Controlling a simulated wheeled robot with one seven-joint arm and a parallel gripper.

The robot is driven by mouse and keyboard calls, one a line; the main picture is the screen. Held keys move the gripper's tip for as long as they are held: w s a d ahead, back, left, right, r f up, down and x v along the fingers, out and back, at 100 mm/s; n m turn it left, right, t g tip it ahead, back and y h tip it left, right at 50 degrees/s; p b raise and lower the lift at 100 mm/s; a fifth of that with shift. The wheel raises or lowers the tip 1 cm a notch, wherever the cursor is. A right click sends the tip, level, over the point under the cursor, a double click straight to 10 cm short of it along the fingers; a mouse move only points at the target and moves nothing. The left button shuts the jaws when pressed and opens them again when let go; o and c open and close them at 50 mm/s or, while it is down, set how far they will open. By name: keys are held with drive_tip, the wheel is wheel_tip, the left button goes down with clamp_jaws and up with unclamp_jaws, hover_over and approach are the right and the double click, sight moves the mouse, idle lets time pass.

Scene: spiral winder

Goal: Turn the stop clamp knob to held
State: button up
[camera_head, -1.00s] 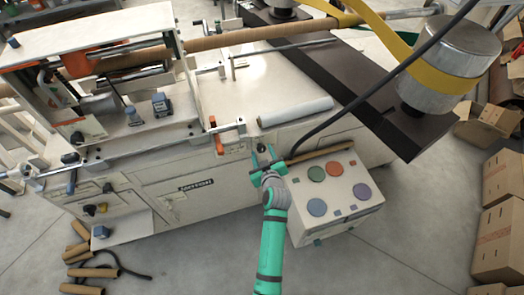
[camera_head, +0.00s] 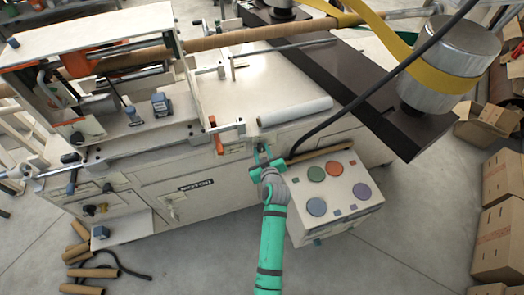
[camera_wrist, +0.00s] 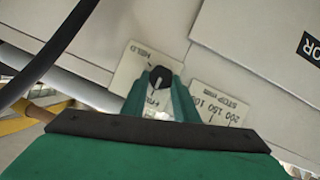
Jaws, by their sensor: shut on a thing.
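The stop clamp knob (camera_wrist: 160,76) is small and black with a white mark, on the machine's front. In the wrist view it sits between the two green fingers of my gripper (camera_wrist: 161,88), which is shut on it. The knob's white mark runs down the picture, toward a partly hidden label that seems to read FREE. The word HELD is on the white label plate (camera_wrist: 137,66) to the upper left of the knob. In the head view my gripper (camera_head: 262,155) is against the machine front, and the knob is too small and covered to make out.
A STOP mm scale plate (camera_wrist: 218,102) is right of the knob. A control box (camera_head: 336,205) with coloured buttons stands right of my arm. A black cable (camera_head: 350,105) passes near the gripper. A white roll (camera_head: 295,111) lies above on the machine top.

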drive_tip(key=m+y, duration=0.2)
drive_tip(key=m, duration=0.1)
drive_tip(key=shift+w+d+r+g, duration=0.1)
drive_tip(key=shift+w+d+g, duration=0.05)
drive_tip(key=shift+d+g, duration=0.25)
drive_tip(key=m+y, duration=0.2)
drive_tip(key=shift+m, duration=0.4)
drive_tip(key=m, duration=0.1)
drive_tip(key=y, duration=0.1)
drive_tip(key=m, duration=0.1)
drive_tip(key=shift+d+f+m+y, duration=0.25)
drive_tip(key=shift+m+y, duration=0.05)
drive_tip(key=m, duration=0.1)
drive_tip(key=m+y, duration=0.2)
drive_tip(key=m, duration=0.1)
drive_tip(key=shift+w+d+f, duration=0.15)
drive_tip(key=shift+f, duration=0.1)
drive_tip(key=m, duration=0.1)
drive_tip(key=m+t+y, duration=0.1)
drive_tip(key=m, duration=0.3)
drive_tip(key=shift+f+t+y, duration=0.3)
drive_tip(key=shift+t+y, duration=0.1)
drive_tip(key=shift+m, duration=0.4)
drive_tip(key=o, duration=1.1)
drive_tip(key=shift+c, duration=0.2)
